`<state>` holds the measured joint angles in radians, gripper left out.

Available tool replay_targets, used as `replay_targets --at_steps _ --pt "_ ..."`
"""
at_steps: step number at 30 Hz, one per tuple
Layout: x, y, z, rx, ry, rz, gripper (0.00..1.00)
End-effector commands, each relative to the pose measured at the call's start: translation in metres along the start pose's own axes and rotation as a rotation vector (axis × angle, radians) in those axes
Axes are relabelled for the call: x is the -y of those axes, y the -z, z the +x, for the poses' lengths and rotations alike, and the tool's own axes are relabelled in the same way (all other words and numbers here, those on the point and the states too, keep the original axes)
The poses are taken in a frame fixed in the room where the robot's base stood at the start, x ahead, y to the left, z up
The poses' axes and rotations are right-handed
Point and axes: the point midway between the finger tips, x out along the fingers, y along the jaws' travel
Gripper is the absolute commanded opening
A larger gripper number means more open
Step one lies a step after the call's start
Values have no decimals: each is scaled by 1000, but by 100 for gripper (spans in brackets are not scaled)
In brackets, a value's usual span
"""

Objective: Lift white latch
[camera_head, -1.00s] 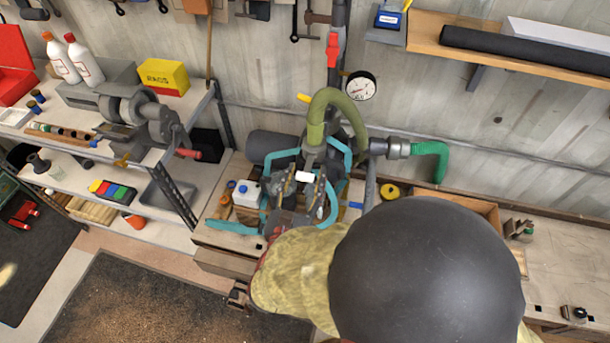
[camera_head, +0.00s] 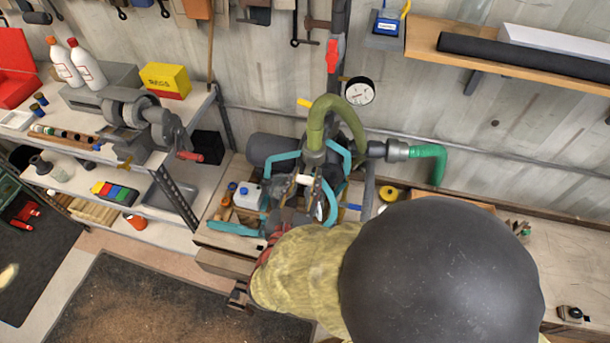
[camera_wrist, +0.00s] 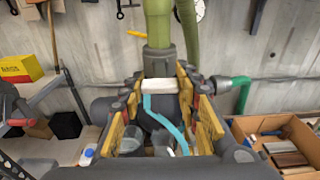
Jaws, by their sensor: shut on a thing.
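The white latch (camera_wrist: 158,85) is a small pale bar between the fingertips of my gripper (camera_wrist: 158,92) in the wrist view. My gripper is shut on it, with a yellow-lined finger on each side. In the head view the latch (camera_head: 304,179) shows as a small white spot below the green hose, among teal bars. My gripper (camera_head: 304,186) is there too, partly hidden by my sleeve and arm. A teal strip runs down behind the latch in the wrist view.
A green hose (camera_head: 324,120) and a pressure gauge (camera_head: 359,91) stand just behind. A white-and-blue bottle (camera_head: 247,194) is left of my gripper. An open wooden box (camera_wrist: 278,120) lies to the right.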

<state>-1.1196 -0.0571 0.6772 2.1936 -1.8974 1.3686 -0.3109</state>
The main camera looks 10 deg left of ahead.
Motion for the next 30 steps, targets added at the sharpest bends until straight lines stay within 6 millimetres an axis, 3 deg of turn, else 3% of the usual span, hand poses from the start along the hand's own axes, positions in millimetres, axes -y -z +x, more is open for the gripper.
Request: replay_targets --at_steps 4,19,20,30 --pt "0 -11 0 -74 1 1 7" --pt "-1 -9 0 -131 -1 1 7" --pt "-1 -9 0 -131 -1 1 33" --pt "0 -8 0 -132 -1 0 52"
